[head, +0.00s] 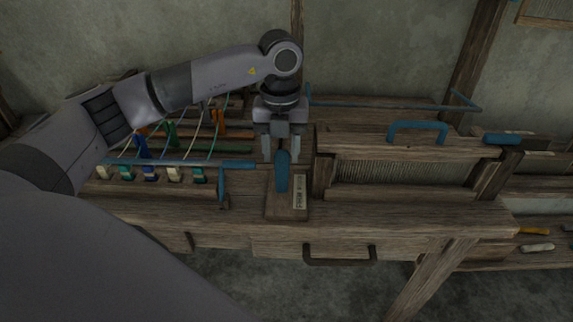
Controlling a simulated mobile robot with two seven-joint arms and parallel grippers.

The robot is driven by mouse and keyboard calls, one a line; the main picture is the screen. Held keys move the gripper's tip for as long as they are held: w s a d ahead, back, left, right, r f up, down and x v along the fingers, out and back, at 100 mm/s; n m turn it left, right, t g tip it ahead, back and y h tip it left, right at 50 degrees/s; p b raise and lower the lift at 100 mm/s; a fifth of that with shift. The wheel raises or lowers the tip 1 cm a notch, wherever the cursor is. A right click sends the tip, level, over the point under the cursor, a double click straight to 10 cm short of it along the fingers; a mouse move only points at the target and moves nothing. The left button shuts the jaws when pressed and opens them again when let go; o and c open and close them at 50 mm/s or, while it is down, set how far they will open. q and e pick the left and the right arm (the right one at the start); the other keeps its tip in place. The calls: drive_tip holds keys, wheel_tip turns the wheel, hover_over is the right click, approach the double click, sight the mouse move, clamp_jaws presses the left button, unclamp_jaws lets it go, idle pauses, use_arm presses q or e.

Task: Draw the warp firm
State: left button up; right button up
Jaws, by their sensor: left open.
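My left gripper (282,158) points down over the wooden loom (420,212), its two fingers apart. The upright blue lever (282,178) stands on a small wooden block (285,208) with a pale printed label (299,191). The lever's top is between or just in front of the fingertips; I cannot tell whether they touch it. The warp itself is not clearly made out. A framed comb-like reed (400,172) is to the right, under a beam with a blue handle (417,126). My right gripper is not in view.
Colored threads and pegs (150,172) lie at the left beside a blue bar (180,163). A thin blue rail (390,106) runs along the back. A drawer handle (340,262) is at the front. Shelves with small items (537,247) stand at the right.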

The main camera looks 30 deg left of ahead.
sight(281, 162)
use_arm(q)
wheel_tip(281, 162, down, 5)
drive_tip(key=shift+r, duration=0.1)
drive_tip(key=shift+c, duration=0.3)
clamp_jaws()
